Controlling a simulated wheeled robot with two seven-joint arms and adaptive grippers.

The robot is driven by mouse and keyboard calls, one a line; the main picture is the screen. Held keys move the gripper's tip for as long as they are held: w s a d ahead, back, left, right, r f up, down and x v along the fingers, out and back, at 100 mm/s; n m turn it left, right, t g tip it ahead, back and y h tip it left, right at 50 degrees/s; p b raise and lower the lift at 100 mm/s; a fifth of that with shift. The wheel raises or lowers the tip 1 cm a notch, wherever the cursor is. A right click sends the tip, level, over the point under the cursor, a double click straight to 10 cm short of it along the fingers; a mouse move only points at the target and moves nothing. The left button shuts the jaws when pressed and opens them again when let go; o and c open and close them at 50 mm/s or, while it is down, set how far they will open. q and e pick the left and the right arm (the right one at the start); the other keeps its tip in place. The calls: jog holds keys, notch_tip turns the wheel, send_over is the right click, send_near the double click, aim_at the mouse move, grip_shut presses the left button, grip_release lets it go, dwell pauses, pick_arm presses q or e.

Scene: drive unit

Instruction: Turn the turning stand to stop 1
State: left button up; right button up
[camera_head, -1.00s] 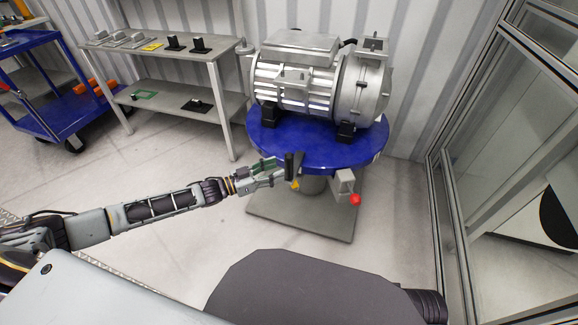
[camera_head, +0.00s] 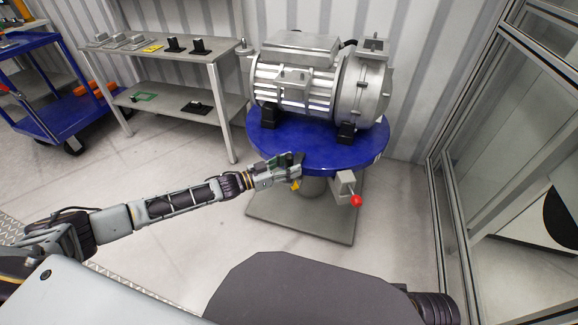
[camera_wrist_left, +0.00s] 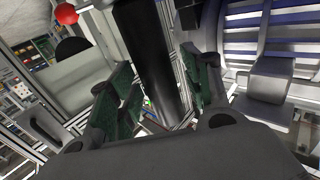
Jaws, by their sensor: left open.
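The turning stand has a round blue top (camera_head: 312,155) on a short post over a grey base plate (camera_head: 270,222). A grey motor (camera_head: 300,80) sits on the top. My left gripper (camera_head: 290,167) is at the top's front edge, at a black upright handle that its fingers largely hide in the head view. In the left wrist view, the black handle (camera_wrist_left: 148,60) stands between the open green-padded fingers; contact is unclear. A yellow pointer (camera_head: 295,185) shows below the gripper. A bracket (camera_head: 343,185) with a red knob (camera_head: 355,201) is right of it. My right gripper is out of view.
A grey shelf bench (camera_head: 170,100) with small parts stands at the back left, beside a blue cart (camera_head: 45,110). A framed glass enclosure (camera_head: 500,180) stands at the right. The floor left of the stand is clear.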

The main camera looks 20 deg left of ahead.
pick_arm(q)
grip_shut()
jog(key=shift+a, duration=0.15)
